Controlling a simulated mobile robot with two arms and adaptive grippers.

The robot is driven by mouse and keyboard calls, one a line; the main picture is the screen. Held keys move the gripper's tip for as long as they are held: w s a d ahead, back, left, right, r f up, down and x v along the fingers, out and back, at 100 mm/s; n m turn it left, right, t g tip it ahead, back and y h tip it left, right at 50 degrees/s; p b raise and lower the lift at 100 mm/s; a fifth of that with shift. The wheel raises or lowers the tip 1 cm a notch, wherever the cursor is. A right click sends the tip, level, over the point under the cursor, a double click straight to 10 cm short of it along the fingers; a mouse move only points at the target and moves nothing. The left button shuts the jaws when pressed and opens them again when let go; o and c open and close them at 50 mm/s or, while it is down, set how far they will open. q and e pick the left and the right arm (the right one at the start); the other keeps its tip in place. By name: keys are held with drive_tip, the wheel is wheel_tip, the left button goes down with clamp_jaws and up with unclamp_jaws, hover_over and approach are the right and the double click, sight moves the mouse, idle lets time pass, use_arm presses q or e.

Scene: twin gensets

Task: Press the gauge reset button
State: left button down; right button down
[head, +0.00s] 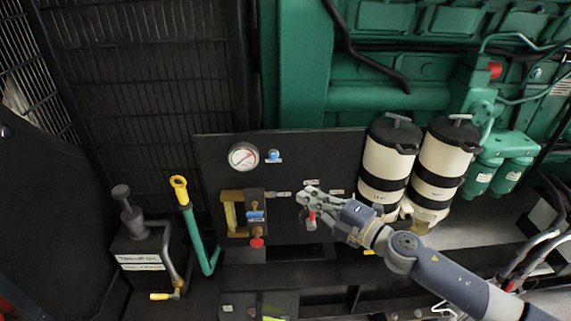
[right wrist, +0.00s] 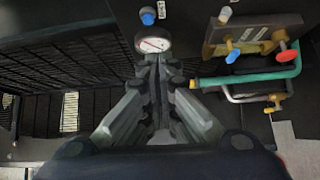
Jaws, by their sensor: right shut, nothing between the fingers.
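A round white gauge (head: 243,157) with a red mark is mounted on the dark panel (head: 320,150). My right gripper (head: 303,196) is shut and empty in front of the panel, below and right of the button in the head view. It also shows in the right wrist view (right wrist: 155,64). My left gripper is not in view.
A brass fitting (head: 229,215) with blue and red knobs sits below the gauge. Two cream canisters (head: 388,160) stand right of my gripper. A teal pipe with a yellow end (head: 190,225) and a black hand pump (head: 137,245) are at left. Green engine parts (head: 300,70) fill the top.

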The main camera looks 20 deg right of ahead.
sight(274, 157)
drive_tip(key=shift+s+a+r+n+y, duration=0.15)
drive_tip(key=shift+r+n+y, duration=0.05)
drive_tip(key=shift+r, duration=0.2)
drive_tip(key=shift+s+a+r+n+y, duration=0.15)
drive_tip(key=shift+r+n+y, duration=0.05)
drive_tip(key=shift+r, duration=0.15)
drive_tip(key=w+d+p+x, duration=0.1)
drive_tip(key=d+p+x, duration=0.1)
drive_tip(key=x, duration=1.1)
drive_tip(key=shift+w+d+p, duration=0.15)
drive_tip(key=shift+d+p, duration=0.15)
drive_tip(key=shift+p, duration=0.55)
drive_tip(key=shift+f, duration=0.1)
